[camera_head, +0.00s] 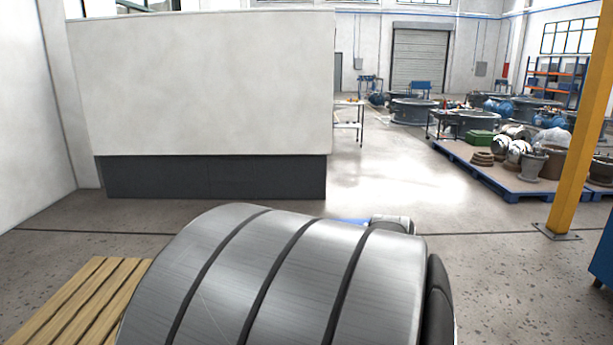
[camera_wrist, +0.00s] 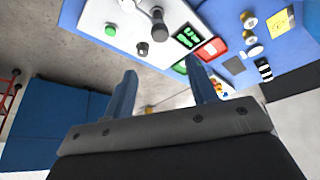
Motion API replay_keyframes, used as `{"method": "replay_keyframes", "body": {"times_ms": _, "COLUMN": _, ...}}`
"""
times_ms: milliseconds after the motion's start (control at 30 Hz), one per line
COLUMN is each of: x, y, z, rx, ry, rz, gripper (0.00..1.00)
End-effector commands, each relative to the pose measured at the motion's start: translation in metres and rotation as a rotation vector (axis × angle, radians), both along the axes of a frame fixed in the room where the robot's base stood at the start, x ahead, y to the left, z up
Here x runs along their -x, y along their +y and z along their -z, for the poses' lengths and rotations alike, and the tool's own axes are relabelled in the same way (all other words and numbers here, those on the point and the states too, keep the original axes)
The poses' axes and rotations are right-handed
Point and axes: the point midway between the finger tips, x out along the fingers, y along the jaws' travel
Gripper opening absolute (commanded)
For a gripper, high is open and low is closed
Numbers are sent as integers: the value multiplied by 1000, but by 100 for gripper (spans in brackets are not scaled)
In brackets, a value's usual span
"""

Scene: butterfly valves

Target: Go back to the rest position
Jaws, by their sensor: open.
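My gripper (camera_wrist: 161,66) shows in the wrist view with its two blue-grey fingers spread apart. It is open, and nothing is between the fingers. Beyond the fingertips is a white control panel (camera_wrist: 90,12) with a green button (camera_wrist: 110,29), a black knob (camera_wrist: 142,48), a lever (camera_wrist: 157,22), a green display (camera_wrist: 187,37) and a red one (camera_wrist: 213,47). I cannot tell the exact gap between fingertips and panel; no contact shows. My gripper is not visible in the head view, where the lower middle is blocked.
In the head view, a wooden pallet (camera_head: 75,300) lies at lower left. A white partition (camera_head: 200,85) stands behind. A yellow post (camera_head: 580,130) and a loaded blue pallet (camera_head: 490,180) are at right. The floor (camera_head: 385,180) between is clear. Blue cabinets (camera_wrist: 45,125) show in the wrist view.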

Motion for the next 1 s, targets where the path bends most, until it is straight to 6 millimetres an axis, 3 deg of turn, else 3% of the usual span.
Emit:
{"method": "replay_keyframes", "body": {"times_ms": 200, "x": 14, "y": 9, "z": -43, "rx": 2, "ry": -7, "rz": -1, "gripper": 52}}
{"method": "replay_keyframes", "body": {"times_ms": 233, "x": 14, "y": 9, "z": -42, "rx": 0, "ry": -1, "rz": 0, "gripper": 52}}
{"method": "replay_keyframes", "body": {"times_ms": 500, "x": -4, "y": -3, "z": 14, "rx": -2, "ry": 5, "rz": 0, "gripper": 52}}
{"method": "replay_keyframes", "body": {"times_ms": 1000, "x": -31, "y": -20, "z": 92, "rx": -2, "ry": 4, "rz": 1, "gripper": 52}}
